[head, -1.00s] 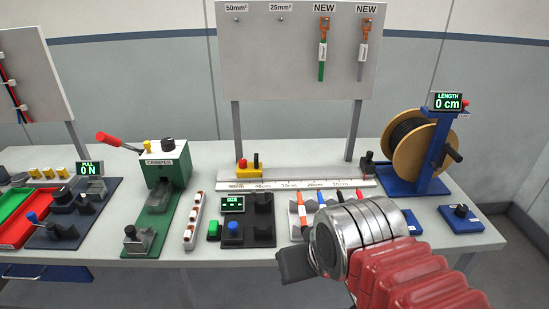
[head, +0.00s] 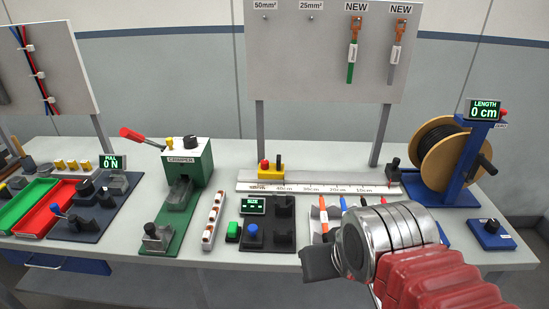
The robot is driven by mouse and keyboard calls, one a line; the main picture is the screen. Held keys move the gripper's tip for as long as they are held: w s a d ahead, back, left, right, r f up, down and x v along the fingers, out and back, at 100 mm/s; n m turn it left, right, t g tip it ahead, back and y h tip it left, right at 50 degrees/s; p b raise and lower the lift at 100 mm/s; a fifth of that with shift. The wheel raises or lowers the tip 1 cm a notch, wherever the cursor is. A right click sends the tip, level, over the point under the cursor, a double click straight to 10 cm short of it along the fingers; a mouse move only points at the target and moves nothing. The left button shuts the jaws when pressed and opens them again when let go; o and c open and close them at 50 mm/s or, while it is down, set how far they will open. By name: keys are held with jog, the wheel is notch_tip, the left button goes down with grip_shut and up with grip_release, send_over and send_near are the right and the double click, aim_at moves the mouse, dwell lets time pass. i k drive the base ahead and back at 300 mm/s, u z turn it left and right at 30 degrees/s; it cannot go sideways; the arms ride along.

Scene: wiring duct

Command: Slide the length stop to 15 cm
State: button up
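The length stop is a yellow block with a red button and a dark post (head: 271,171). It sits at the left end of the grey measuring rail (head: 330,177), around the 40-plus cm marks. The 15cm mark (head: 364,190) is near the rail's right end. My gripper (head: 318,264) is in front of the bench's front edge, well below and right of the stop. Its dark fingers point left, and I cannot tell whether they are apart. The length display (head: 484,110) reads 0 cm.
A cable reel (head: 450,155) on a blue stand is right of the rail. A dark clamp (head: 393,170) stands at the rail's right end. Colored-handled tools (head: 345,205) and a black fixture (head: 268,225) lie in front of the rail. A green crimper (head: 187,170) stands left.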

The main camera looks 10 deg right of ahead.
aim_at(276, 170)
jog(key=i, duration=0.9)
jog(key=z, duration=0.05)
